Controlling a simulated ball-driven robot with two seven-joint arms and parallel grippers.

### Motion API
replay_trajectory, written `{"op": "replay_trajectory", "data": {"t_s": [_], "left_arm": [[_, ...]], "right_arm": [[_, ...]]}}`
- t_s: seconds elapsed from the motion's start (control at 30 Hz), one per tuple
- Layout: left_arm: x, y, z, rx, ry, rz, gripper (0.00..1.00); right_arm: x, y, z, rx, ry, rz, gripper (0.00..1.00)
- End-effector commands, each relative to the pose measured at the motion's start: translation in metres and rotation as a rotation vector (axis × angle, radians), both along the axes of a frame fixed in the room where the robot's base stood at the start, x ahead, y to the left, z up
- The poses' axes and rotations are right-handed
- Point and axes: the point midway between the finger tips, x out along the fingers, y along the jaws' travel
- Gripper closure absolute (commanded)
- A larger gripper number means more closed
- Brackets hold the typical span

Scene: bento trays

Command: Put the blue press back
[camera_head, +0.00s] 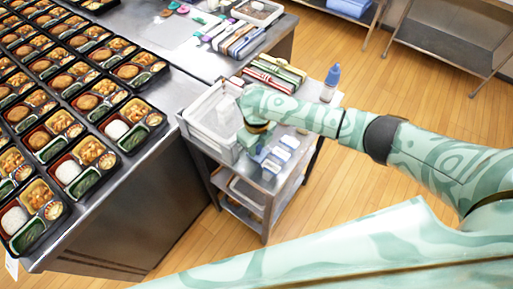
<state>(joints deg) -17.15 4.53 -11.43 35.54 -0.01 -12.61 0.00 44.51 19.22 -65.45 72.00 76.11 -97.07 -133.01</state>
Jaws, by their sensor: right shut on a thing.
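My right gripper (255,150) points down over the small metal cart, beside the white bin. It is shut on a small bluish thing that looks like the blue press (262,157), mostly hidden by the fingers and hand. I cannot tell whether the press touches the cart top. Several small white-and-blue blocks (281,155) stand in a row just right of the gripper. My left gripper is not in view.
The white bin (196,127) fills the cart's left side. A metal table (150,190) with rows of filled bento trays (133,124) is at left. The wooden floor right of the cart is clear.

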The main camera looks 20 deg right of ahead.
Motion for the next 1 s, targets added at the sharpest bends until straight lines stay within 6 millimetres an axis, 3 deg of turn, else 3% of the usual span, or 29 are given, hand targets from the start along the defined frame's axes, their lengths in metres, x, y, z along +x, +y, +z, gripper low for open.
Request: {"op": "replay_trajectory", "data": {"t_s": [0.07,0.43,0.47,0.5,0.53,0.83,1.0], "left_arm": [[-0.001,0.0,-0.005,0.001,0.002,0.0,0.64],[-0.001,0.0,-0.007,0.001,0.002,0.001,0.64],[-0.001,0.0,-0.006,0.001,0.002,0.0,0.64],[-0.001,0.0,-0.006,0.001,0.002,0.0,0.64],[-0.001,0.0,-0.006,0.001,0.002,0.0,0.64],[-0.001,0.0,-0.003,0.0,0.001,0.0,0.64],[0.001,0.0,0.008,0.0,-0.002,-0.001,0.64]], "right_arm": [[0.0,0.0,-0.011,0.0,0.0,0.001,0.98],[0.0,0.0,-0.014,0.0,-0.001,0.0,0.98],[0.0,0.0,-0.013,0.0,-0.001,0.0,0.67],[0.0,0.0,-0.013,0.0,-0.001,0.0,0.56],[0.0,0.0,-0.013,0.0,-0.001,0.0,0.53],[0.0,0.0,-0.009,-0.001,-0.003,0.001,0.53],[0.001,0.0,0.018,0.001,-0.005,0.001,0.53]]}}
